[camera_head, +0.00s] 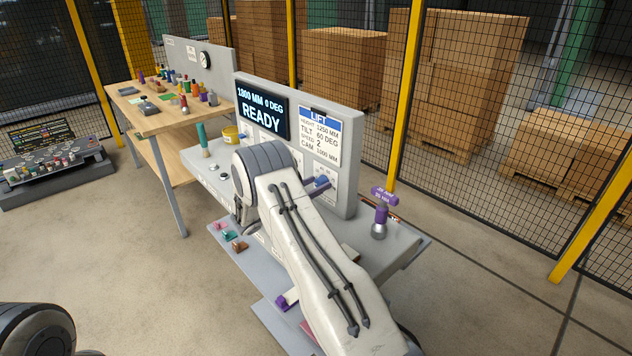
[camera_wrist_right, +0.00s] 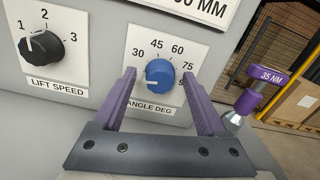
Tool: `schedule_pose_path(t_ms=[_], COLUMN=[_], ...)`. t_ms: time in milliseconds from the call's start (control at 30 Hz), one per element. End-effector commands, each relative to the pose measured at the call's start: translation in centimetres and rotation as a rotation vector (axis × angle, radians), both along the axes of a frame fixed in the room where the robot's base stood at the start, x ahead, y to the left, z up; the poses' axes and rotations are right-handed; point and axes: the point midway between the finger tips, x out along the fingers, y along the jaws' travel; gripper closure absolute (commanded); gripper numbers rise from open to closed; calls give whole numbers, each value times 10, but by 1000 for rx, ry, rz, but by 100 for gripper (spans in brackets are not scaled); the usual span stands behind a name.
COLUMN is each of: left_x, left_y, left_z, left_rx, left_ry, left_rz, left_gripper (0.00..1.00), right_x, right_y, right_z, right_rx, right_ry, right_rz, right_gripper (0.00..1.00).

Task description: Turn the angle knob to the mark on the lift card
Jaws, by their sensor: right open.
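The blue angle knob (camera_wrist_right: 159,74) sits on the grey panel under a scale where 30, 45, 60 and 75 are readable. Its white pointer mark faces left and slightly down, below the 30. My right gripper (camera_wrist_right: 159,80) is open, with one purple finger on each side of the knob; firm contact cannot be told. The lift card (camera_head: 318,135) on the upright panel reads tilt 60 DEG. The display (camera_head: 261,107) reads 1300 MM 0 DEG READY. In the head view, my right arm hides much of the lower panel. My left gripper is not in view.
A black lift speed knob (camera_wrist_right: 40,48) is left of the angle dial. A purple-topped tool (camera_head: 380,220) marked 35 NM stands on the bench right of the panel, close to my right finger. A wooden table (camera_head: 150,118) with small items stands behind left.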

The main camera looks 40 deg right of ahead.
Motion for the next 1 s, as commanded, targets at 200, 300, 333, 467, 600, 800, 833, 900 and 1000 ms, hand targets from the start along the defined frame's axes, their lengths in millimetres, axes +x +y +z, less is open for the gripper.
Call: schedule_pose_path(t_ms=[200,300,333,467,600,800,833,900,1000], left_x=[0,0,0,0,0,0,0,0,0], left_y=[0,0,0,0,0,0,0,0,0], left_z=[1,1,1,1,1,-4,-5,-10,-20], left_rx=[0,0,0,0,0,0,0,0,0], left_ry=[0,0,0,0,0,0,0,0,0], left_rz=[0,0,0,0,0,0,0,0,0], left_gripper=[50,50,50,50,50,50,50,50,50], right_x=[1,0,0,0,0,0,0,0,0], right_y=[-5,-5,-5,-5,-5,-5,-5,-5,-5], right_z=[0,0,0,0,0,-1,-2,-2,-4], right_rx=[-1,0,0,0,0,2,3,5,8], right_ry=[0,0,0,0,0,-23,-31,-57,-109], right_rz=[1,1,1,1,1,1,1,1,0], right_gripper=[26,26,26,72,100,100,100,100,100])
